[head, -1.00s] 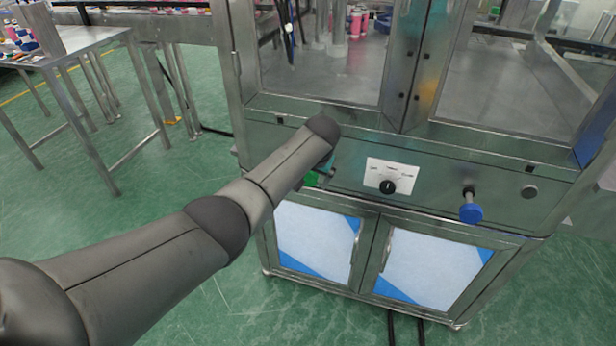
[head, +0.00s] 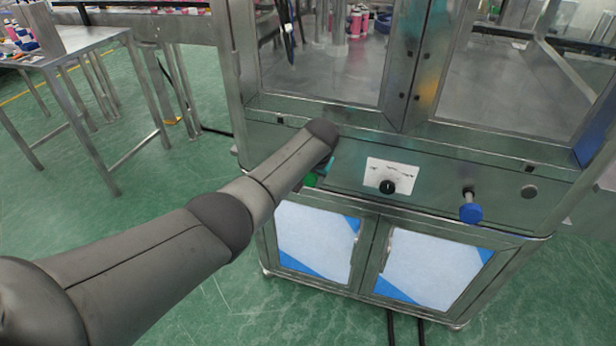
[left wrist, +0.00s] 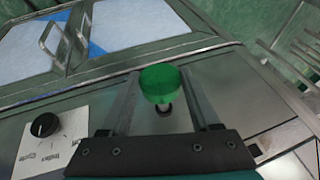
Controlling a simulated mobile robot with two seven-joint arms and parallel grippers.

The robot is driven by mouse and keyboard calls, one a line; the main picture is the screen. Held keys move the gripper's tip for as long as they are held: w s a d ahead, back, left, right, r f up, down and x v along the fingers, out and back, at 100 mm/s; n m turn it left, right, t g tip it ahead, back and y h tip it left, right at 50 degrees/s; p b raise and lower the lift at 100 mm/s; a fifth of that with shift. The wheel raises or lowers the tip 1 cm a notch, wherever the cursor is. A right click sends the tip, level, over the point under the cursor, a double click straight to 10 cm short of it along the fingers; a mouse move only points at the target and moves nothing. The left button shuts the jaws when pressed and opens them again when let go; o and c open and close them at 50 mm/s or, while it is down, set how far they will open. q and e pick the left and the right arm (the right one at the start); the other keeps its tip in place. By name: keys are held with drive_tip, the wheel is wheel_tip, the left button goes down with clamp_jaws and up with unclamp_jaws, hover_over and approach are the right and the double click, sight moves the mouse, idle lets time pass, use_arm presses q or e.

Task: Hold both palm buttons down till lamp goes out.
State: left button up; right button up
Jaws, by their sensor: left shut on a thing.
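The blue palm button (head: 471,213) sticks out of the machine's front panel, right of the dial, and nothing touches it. The green palm button (head: 311,180) is left of the dial, partly hidden by my left arm in the head view. In the left wrist view the green button (left wrist: 160,84) is between the two fingers of my left gripper (left wrist: 160,92), which is shut on it. My right gripper is not in view.
A black dial on a white plate (head: 390,177) is between the buttons; it also shows in the left wrist view (left wrist: 44,125). Cabinet doors (head: 318,241) are below the panel and glazed guards above. A metal table (head: 80,50) stands at left. Green floor between them is clear.

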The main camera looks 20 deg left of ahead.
use_arm(q)
drive_tip(key=c, duration=0.6)
